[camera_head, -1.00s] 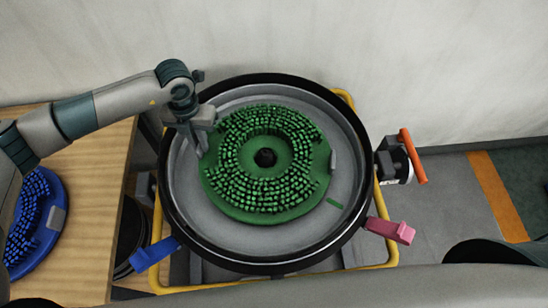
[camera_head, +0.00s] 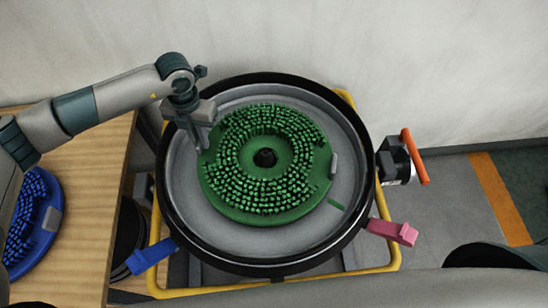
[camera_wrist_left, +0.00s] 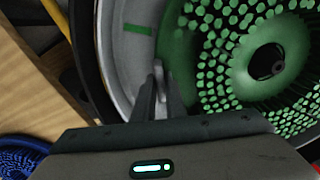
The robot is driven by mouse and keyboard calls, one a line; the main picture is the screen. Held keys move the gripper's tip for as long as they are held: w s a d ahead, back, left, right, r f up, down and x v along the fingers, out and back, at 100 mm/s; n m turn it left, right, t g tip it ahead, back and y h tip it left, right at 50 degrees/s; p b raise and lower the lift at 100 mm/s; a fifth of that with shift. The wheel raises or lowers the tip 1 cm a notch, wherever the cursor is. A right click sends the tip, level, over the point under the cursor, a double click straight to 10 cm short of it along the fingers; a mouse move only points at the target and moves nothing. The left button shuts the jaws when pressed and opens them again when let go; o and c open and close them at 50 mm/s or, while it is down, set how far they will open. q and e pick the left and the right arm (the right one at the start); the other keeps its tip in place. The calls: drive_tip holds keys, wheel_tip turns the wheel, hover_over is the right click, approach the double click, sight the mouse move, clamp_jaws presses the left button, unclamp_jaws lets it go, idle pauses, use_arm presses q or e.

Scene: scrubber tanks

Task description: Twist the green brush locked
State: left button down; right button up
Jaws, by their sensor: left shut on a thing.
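The green brush (camera_head: 265,208) is a round disc with rings of bristles and a dark centre hub. It lies face up in a grey round pan with a black rim (camera_head: 277,262). A grey tab (camera_head: 334,164) stands on its right edge. My left gripper (camera_head: 203,140) reaches in at the brush's left edge. In the left wrist view, its fingers (camera_wrist_left: 160,98) are shut on a thin grey tab at the edge of the green brush (camera_wrist_left: 205,60). The fingers hide most of that tab. My right gripper is not in view.
A green mark (camera_head: 335,204) is on the pan floor at right; another (camera_wrist_left: 138,30) shows in the left wrist view. A blue lever (camera_head: 152,255), a pink lever (camera_head: 393,231) and an orange handle (camera_head: 413,156) stick out. A blue brush (camera_head: 32,225) lies on the wooden table (camera_head: 95,200).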

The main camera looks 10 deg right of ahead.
use_arm(q)
drive_tip(key=shift+w+d+m+b, duration=0.3)
drive_tip(key=shift+w+m+b, duration=0.3)
drive_tip(key=shift+w+b, duration=0.2)
drive_tip(key=shift+w+d, duration=0.1)
